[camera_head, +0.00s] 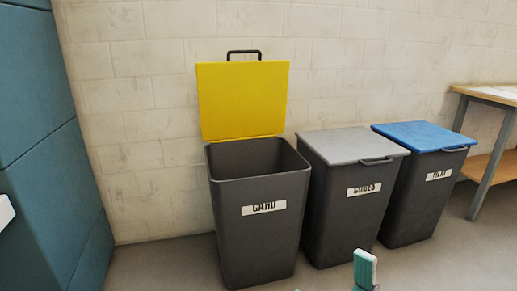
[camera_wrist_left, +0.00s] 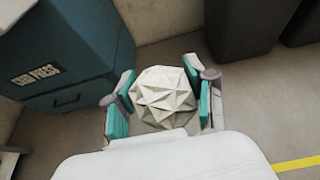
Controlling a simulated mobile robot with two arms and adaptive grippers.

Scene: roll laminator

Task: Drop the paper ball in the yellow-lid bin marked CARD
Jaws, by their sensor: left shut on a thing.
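The CARD bin (camera_head: 262,235) is dark grey and stands against the wall. Its yellow lid (camera_head: 243,100) is raised upright, and its top is open. In the left wrist view, the pale, faceted paper ball (camera_wrist_left: 162,95) is between the teal-padded fingers of my left gripper (camera_wrist_left: 160,92), which is shut on it. They are above the floor, between a teal cabinet and dark bins. The paper ball does not show in the head view. A teal fingertip (camera_head: 365,268) shows at the bottom of the head view; I cannot tell which gripper it belongs to.
A bin with a shut grey lid (camera_head: 352,146) stands right of the CARD bin, then one with a shut blue lid (camera_head: 424,136). A workbench (camera_head: 490,95) is at the far right. The teal cabinet (camera_head: 38,130) is at the left. The floor (camera_head: 165,262) before it is clear.

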